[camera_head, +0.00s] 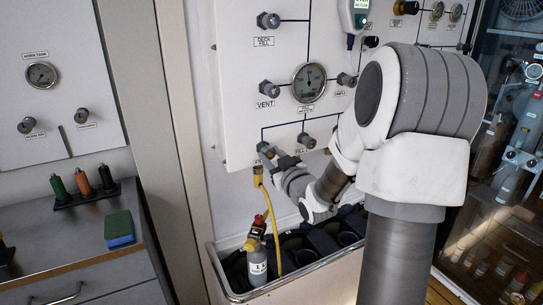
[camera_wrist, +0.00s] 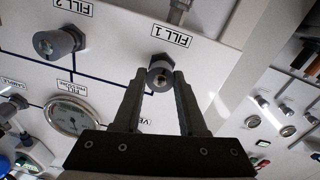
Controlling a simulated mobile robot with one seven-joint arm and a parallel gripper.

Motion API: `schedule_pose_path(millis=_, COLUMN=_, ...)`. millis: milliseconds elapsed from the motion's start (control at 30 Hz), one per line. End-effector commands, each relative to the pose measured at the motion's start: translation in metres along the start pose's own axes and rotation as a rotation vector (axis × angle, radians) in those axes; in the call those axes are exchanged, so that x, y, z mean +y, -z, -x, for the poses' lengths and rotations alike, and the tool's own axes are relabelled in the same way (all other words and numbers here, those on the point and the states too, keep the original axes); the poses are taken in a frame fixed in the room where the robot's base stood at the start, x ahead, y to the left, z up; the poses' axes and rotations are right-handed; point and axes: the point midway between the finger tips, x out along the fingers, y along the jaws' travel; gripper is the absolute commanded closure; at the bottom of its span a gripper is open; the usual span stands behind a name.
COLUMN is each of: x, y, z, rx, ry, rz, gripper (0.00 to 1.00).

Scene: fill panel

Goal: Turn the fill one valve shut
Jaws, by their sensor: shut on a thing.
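The fill one valve is a small grey knob (camera_wrist: 160,74) just below the FILL 1 label in the wrist view. My gripper (camera_wrist: 160,82) has its two fingers on either side of this knob and is shut on it. In the head view my gripper (camera_head: 272,154) is at the lower left of the white panel (camera_head: 235,100), where it mostly hides the knob. A second grey knob, FILL 2 (camera_wrist: 56,43), sits to the left in the wrist view.
The VENT knob (camera_head: 268,88), the DECK FILL knob (camera_head: 268,20) and a gauge (camera_head: 309,82) are above on the panel. A yellow hose (camera_head: 272,215) hangs below my gripper to a small cylinder (camera_head: 257,266) in a grey-rimmed bin (camera_head: 220,275).

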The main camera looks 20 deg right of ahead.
Motion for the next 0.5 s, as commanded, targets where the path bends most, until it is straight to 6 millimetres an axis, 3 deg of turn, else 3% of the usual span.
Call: schedule_pose_path(millis=500, x=-0.0002, y=0.0027, z=-0.0004, rx=-0.019, ry=0.008, rz=-0.398, gripper=1.00)
